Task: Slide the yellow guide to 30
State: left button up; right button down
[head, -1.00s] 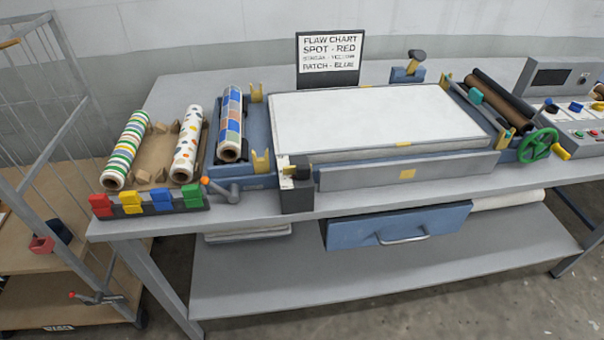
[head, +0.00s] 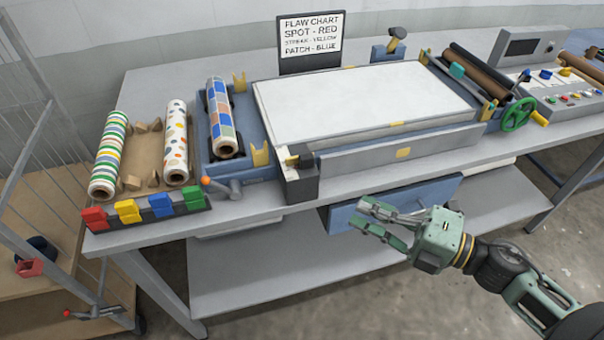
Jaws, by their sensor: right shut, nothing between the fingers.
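A small yellow piece (head: 403,153) sits on the grey front panel (head: 350,165) of the press. A smaller yellow mark (head: 397,123) is on the front edge of the white bed (head: 365,100), just above it. A dark block (head: 300,178) with a yellow part on top stands at the panel's left end. I cannot tell for sure which is the guide, and no scale numbers are readable. My right gripper (head: 366,216) is shut and empty, in front of the table near the blue drawer, below the panel and apart from it. My left gripper is not in view.
A blue drawer (head: 395,205) hangs under the tabletop. A green handwheel (head: 517,114) is at the press's right end. An orange-tipped lever (head: 222,187) and coloured tabs (head: 160,206) are at the left, near patterned rolls (head: 176,143). A flaw chart (head: 311,42) stands behind.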

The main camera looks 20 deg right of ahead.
jog(key=p, duration=0.4)
send_near(301, 161)
jog(key=a, duration=0.2)
jog(key=w+a, duration=0.1)
jog(key=a, duration=0.2)
jog(key=shift+w+a, duration=0.25)
jog(key=shift+w+f, duration=0.15)
jog(key=shift+w, duration=0.2)
